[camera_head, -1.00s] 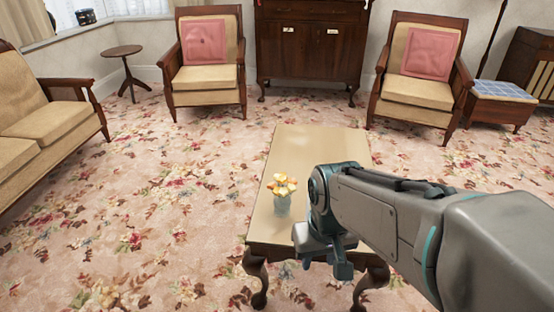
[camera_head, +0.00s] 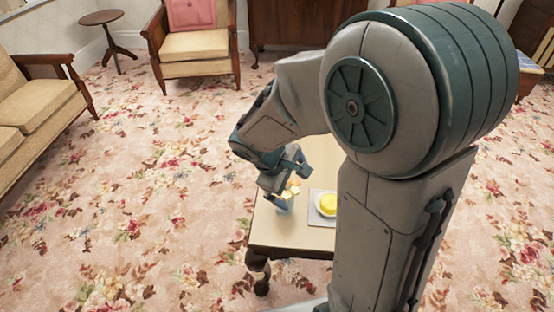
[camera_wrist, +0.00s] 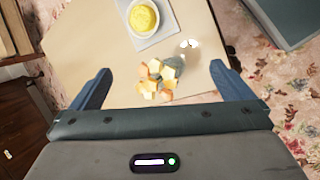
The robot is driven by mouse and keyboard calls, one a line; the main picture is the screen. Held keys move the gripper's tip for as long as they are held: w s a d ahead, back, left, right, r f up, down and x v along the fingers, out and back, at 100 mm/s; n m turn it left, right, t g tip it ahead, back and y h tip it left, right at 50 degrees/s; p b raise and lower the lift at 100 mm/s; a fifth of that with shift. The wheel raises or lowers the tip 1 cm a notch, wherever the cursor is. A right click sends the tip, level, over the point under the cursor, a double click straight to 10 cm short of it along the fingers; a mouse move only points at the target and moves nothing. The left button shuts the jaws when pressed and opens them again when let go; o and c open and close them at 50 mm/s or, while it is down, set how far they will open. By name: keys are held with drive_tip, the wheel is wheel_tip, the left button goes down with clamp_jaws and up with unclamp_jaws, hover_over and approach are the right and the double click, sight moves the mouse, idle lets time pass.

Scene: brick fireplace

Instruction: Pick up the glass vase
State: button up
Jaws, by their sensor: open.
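The glass vase (camera_wrist: 178,63) is pale blue-grey and stands on the small wooden table (camera_head: 285,238). It holds yellow and peach flowers (camera_wrist: 158,82), which hide much of it in the wrist view. My gripper (camera_wrist: 160,78) is open, with its two blue-grey fingers spread wide to the left and right of the flowers. In the head view my gripper (camera_head: 285,182) is close above the vase and partly hides it. I cannot tell whether a finger touches the vase.
A white bowl with yellow contents (camera_head: 326,204) sits on a pale square mat (camera_head: 317,194) beside the vase. My arm hides the table's right side. A sofa (camera_head: 38,120), an armchair (camera_head: 195,48) and a round side table (camera_head: 101,18) stand farther off. Flowered carpet is open at left.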

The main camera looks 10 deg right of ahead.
sight(285, 196)
drive_tip(key=w+a+f+n+t+p, duration=0.1)
drive_tip(key=w+a+n+t+p, duration=0.1)
drive_tip(key=w+a+n, duration=0.25)
drive_tip(key=shift+h, duration=0.3)
drive_tip(key=x, duration=0.3)
drive_tip(key=b+x, duration=0.1)
drive_tip(key=x, duration=0.2)
drive_tip(key=b+x, duration=0.1)
drive_tip(key=x, duration=0.1)
drive_tip(key=shift+w+d+f, duration=0.1)
drive_tip(key=shift+w+f, duration=0.2)
drive_tip(key=shift+w, duration=0.15)
drive_tip(key=f, duration=0.1)
drive_tip(key=f+b, duration=0.1)
drive_tip(key=w+f, duration=0.1)
drive_tip(key=f, duration=0.1)
drive_tip(key=shift+d+f+b, duration=0.15)
drive_tip(key=shift+d+b, duration=0.2)
drive_tip(key=shift+b, duration=0.05)
drive_tip(key=shift+w+d+f, duration=0.2)
drive_tip(key=shift+d+f, duration=0.1)
drive_tip(key=shift+f, duration=0.1)
drive_tip(key=c, duration=1.2)
